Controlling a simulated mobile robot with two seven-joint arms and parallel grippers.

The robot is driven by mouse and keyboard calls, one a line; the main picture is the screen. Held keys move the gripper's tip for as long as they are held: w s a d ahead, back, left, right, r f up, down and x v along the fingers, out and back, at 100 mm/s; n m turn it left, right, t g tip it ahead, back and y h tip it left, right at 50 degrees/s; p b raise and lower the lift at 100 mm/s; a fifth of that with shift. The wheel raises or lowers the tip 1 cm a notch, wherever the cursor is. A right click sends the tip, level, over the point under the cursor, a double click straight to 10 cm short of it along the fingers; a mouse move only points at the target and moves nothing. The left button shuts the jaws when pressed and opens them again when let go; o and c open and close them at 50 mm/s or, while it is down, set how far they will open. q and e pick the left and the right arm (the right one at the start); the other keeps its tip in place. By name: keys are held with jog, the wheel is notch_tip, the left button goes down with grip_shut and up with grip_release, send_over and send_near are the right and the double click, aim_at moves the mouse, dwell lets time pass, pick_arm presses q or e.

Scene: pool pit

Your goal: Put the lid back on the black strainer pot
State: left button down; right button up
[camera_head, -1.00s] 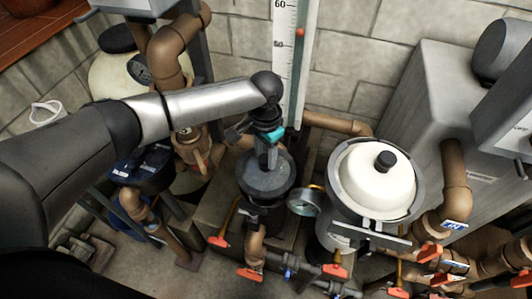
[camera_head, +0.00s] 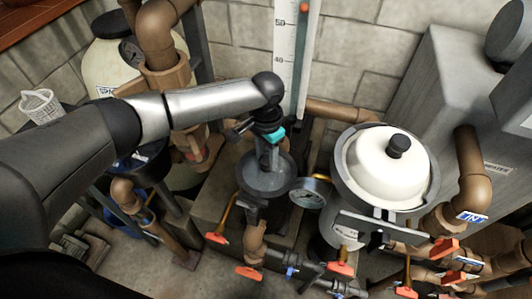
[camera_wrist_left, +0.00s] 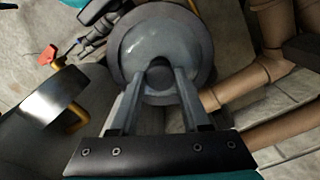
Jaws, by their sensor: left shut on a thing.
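The lid (camera_head: 265,180) is a round grey disc with a raised middle. My left gripper (camera_head: 268,150) is above it, shut on its central knob. The left wrist view shows the lid (camera_wrist_left: 165,45) from above, with both fingers (camera_wrist_left: 158,75) closed on the knob. A dark body (camera_head: 252,210), apparently the black strainer pot, shows under the lid in the head view. Its mouth is hidden by the lid. I cannot tell whether the lid touches it or hovers above. My right gripper is not in view.
Brown pipes and orange-handled valves (camera_head: 340,268) crowd the front. A white basket (camera_head: 40,105) sits at the far left.

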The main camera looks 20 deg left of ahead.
pick_arm(q)
jog(key=shift+f+p, duration=0.25)
jog(key=shift+p, duration=0.15)
dwell(0.8)
jog(key=shift+p, duration=0.85)
dwell(0.6)
jog(key=shift+f, duration=0.2)
dwell(0.8)
jog(key=shift+s+p, duration=0.1)
jog(key=shift+p, duration=0.45)
jog(key=shift+c, duration=1.5)
grip_release()
jog(key=shift+o, duration=0.3)
